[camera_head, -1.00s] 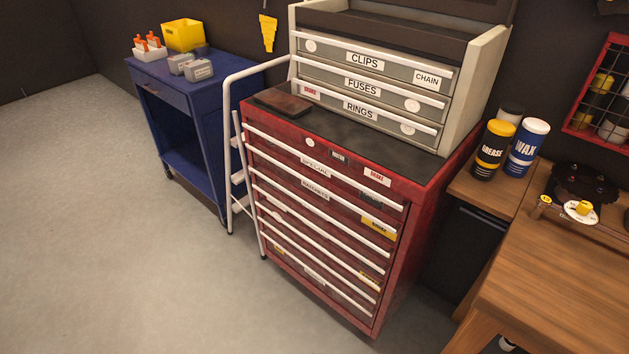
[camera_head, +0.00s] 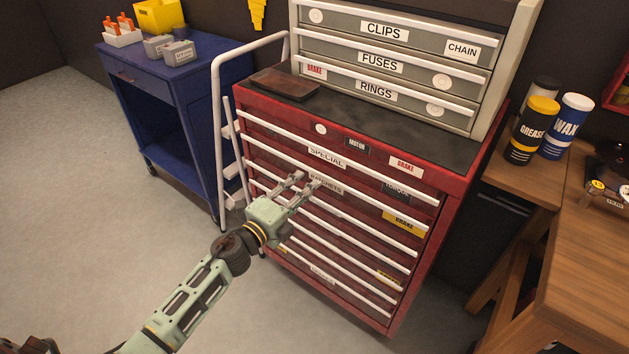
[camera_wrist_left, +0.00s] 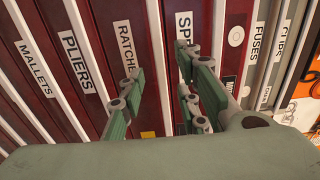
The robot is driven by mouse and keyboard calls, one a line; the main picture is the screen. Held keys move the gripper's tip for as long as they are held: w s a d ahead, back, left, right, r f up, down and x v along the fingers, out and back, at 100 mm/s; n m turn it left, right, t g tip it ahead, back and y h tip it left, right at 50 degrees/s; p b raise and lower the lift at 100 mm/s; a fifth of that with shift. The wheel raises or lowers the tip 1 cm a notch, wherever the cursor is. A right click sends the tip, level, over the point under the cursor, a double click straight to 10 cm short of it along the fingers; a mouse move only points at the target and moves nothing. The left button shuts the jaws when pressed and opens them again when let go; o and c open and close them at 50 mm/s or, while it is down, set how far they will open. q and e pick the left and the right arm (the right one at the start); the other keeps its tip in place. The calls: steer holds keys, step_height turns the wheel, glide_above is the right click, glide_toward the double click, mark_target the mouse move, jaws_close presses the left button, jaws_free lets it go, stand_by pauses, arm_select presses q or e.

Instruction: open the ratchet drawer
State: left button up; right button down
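The ratchet drawer is a dark red drawer in the red cabinet, with a "RATCHETS" label (camera_head: 326,187) below its long white handle bar. It is shut, flush with its neighbours. In the left wrist view its label (camera_wrist_left: 127,46) stands sideways and the handle bar (camera_wrist_left: 157,38) runs between my fingers. My left gripper (camera_head: 307,180) is open and empty, in front of the drawer's left half near the label; in the wrist view its fingertips (camera_wrist_left: 158,66) lie either side of the bar. I cannot tell whether they touch it. My right gripper is not in view.
The "SPECIAL" drawer (camera_head: 327,157) is just above, with more shut drawers below. A grey chest (camera_head: 393,55) stands on the cabinet. A white ladder-like frame (camera_head: 216,140) and a blue cart (camera_head: 180,110) stand at left. A wooden bench (camera_head: 590,255) is at right. The floor is clear.

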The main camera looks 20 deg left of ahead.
mark_target(319, 176)
arm_select(q)
steer(key=x, duration=0.5)
jaws_close()
stand_by(0.6)
